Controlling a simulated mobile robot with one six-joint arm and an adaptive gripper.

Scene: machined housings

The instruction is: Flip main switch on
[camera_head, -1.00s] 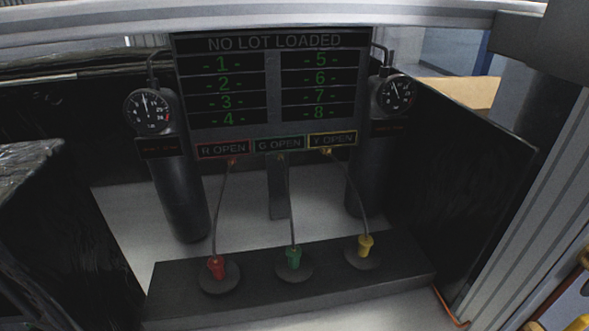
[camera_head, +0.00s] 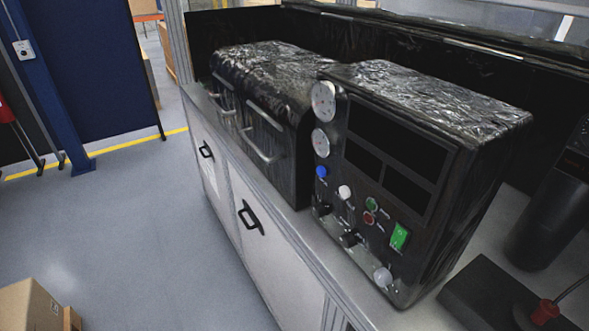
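A black control box (camera_head: 480,118) stands on the bench right of centre. On its front panel, low on the right, is a green rocker switch (camera_head: 399,236), which looks most like the main switch; no label on it is readable and I cannot tell its position. A small green button (camera_head: 372,203) and a red button (camera_head: 369,218) sit left of it. The box's display panels (camera_head: 389,150) are dark. My gripper is not in view.
Two round gauges (camera_head: 323,101), a blue knob (camera_head: 321,172) and white knobs share the panel. A black case with metal handles (camera_head: 262,148) stands to its left. A dark cylinder (camera_head: 545,225) and a red plug (camera_head: 545,311) are at right. The floor (camera_head: 125,220) at left is largely open.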

